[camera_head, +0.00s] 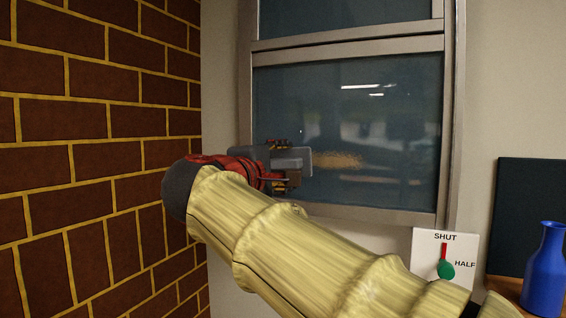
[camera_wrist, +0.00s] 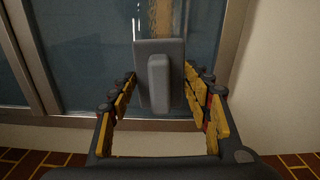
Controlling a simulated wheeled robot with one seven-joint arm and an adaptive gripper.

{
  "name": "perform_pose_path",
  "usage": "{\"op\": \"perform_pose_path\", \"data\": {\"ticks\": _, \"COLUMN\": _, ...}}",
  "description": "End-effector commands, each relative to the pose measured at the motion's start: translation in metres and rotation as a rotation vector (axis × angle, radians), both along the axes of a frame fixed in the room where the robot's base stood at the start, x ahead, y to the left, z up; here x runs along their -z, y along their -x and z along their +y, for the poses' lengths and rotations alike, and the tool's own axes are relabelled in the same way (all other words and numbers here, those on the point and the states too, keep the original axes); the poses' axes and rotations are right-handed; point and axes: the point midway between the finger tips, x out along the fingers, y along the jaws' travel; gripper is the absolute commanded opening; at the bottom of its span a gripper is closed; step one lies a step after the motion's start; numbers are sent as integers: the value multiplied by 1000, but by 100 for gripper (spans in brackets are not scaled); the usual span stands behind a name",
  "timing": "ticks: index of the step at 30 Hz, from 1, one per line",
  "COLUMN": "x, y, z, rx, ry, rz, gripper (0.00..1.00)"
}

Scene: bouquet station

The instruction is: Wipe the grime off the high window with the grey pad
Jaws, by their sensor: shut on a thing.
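The high window (camera_head: 345,115) has dark glass in a grey frame. A tan, streaky patch of grime (camera_head: 338,160) lies on its lower pane, with a fainter streak below it. My gripper (camera_head: 280,172) is at the pane's lower left, shut on the grey pad (camera_head: 298,160). The pad is just left of the grime. In the wrist view the pad (camera_wrist: 146,52) shows its block handle between my fingers, and the grime (camera_wrist: 158,16) runs up from behind the pad's top edge. I cannot tell whether the pad touches the glass.
A brick wall (camera_head: 100,130) stands close on the left. Right of the window, below its sill, is a white plate (camera_head: 428,262) marked SHUT and HALF with a green-knobbed lever (camera_head: 445,268). A blue vase (camera_head: 543,270) and a dark panel (camera_head: 520,205) stand at the far right.

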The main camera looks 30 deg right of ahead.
Motion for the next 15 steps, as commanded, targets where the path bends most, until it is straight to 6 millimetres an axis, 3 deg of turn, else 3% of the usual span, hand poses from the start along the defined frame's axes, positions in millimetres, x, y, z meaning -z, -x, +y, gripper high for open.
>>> {"op": "perform_pose_path", "data": {"ticks": 15, "x": -1, "y": -29, "z": -37, "rx": 1, "ry": -1, "rz": 1, "gripper": 28}}
